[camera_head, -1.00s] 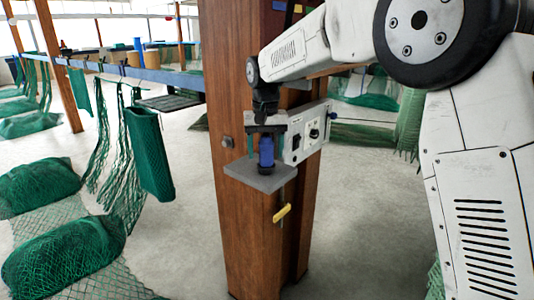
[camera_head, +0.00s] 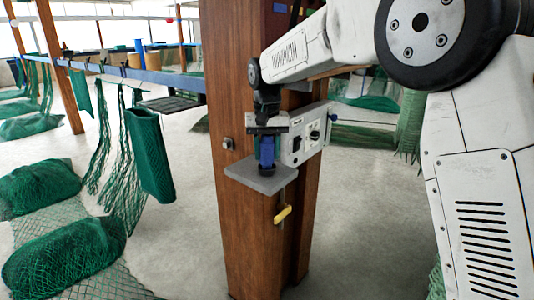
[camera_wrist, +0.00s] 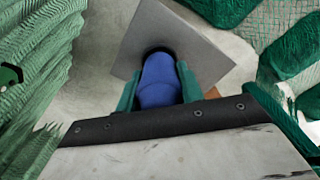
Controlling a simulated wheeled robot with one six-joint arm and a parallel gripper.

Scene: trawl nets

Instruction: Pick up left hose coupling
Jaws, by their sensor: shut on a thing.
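The blue hose coupling (camera_head: 267,153) stands upright on a small grey shelf (camera_head: 258,178) fixed to the wooden post. My gripper (camera_head: 265,157) comes down on it from above. In the wrist view the blue coupling (camera_wrist: 158,82) sits between my gripper's two green fingers (camera_wrist: 157,88), which are shut on its sides. Its dark lower end meets the grey shelf plate (camera_wrist: 195,38). I cannot tell whether it still rests on the shelf. Only one coupling shows.
The wooden post (camera_head: 240,230) stands right behind the shelf. A grey control box (camera_head: 305,133) is mounted close to the right of my gripper. A yellow handle (camera_head: 282,214) hangs below the shelf. Green nets (camera_head: 65,260) lie on the floor at left, and a net (camera_head: 150,155) hangs nearby.

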